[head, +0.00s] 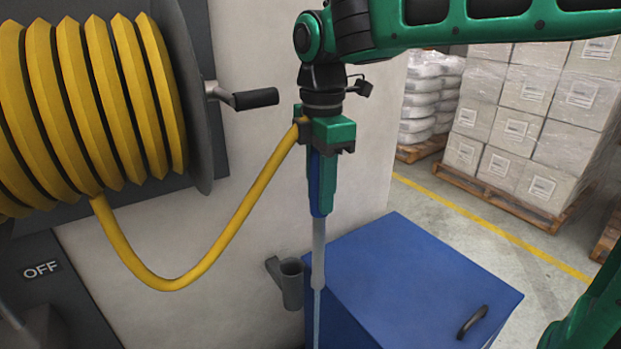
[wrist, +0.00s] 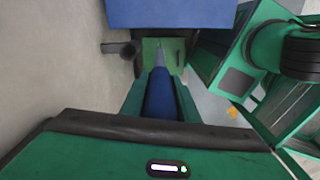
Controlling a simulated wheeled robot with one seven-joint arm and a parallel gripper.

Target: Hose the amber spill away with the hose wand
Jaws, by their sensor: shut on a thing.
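The hose wand (head: 319,245) has a blue grip and a grey nozzle. It hangs nearly upright, nozzle down, in my gripper (head: 321,185), which is shut on the blue grip. A thin pale blue streak runs below the nozzle out of the frame; it looks like water. The wand also shows in the wrist view (wrist: 159,95), between my green fingers. A yellow hose (head: 190,276) loops from the reel up to my wrist. A small orange-yellow patch (wrist: 233,112) shows at right in the wrist view; I cannot tell whether it is the amber spill.
The hose reel (head: 95,100) with its crank is at left, above a panel marked OFF (head: 40,269). A grey tubular holder (head: 290,284) is on the wall, left of the wand. A blue chest (head: 400,285) stands beside it. Wrapped pallets (head: 535,110) stand behind a yellow floor line.

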